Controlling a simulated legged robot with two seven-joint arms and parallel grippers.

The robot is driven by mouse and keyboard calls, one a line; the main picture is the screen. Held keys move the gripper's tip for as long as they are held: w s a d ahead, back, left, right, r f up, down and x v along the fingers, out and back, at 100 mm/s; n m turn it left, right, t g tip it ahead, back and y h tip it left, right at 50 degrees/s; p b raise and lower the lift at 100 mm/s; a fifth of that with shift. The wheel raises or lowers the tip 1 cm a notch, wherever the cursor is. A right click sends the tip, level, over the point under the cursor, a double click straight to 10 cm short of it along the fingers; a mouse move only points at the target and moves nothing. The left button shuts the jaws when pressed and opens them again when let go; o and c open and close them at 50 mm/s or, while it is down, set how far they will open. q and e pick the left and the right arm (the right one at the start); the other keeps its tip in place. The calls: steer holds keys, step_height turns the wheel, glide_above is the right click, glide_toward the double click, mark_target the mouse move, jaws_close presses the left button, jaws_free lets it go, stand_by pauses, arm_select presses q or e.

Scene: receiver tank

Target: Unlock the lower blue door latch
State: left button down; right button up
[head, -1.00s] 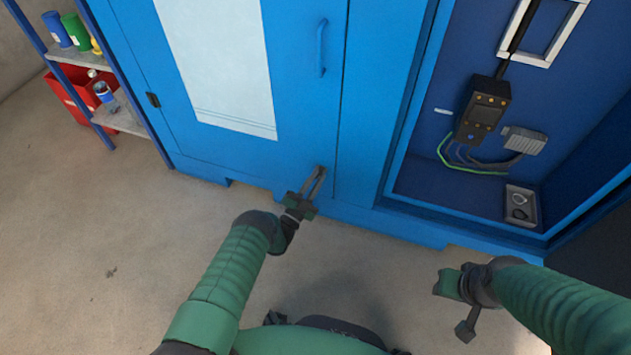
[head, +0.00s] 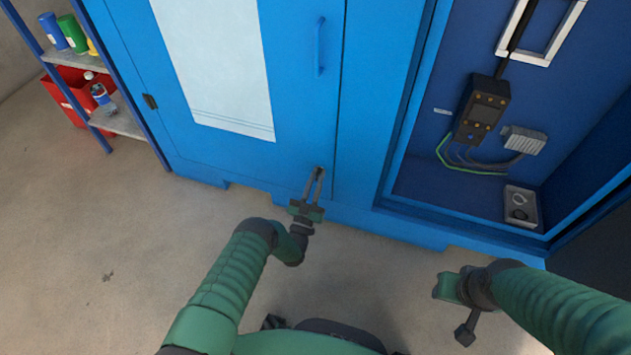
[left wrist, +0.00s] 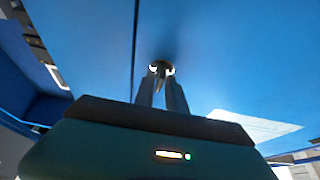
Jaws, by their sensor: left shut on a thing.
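The blue door (head: 300,120) has a light panel, a vertical blue handle (head: 320,46) and a small dark lower latch (head: 318,171) near its bottom right edge. My left gripper (head: 316,178) is at this latch with its fingers pointing up at the door. In the left wrist view the two fingers (left wrist: 162,82) are closed around the latch (left wrist: 161,67), whose round base shows behind the tips. The fingers hide part of the latch. My right gripper (head: 455,308) is away from the door, above the floor at the lower right; its jaw opening is not clear.
Right of the door is an open blue bay with a dark control box (head: 482,110), cables and a small grey tray (head: 520,206). The floor before the door is clear.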

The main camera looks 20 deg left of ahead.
arm_select(q)
steer(key=shift+d+f, duration=0.1)
steer(key=shift+f, duration=0.05)
steer(key=c, duration=1.5)
jaws_free()
steer(key=shift+c, duration=0.2)
arm_select(e)
steer(key=shift+f, duration=0.1)
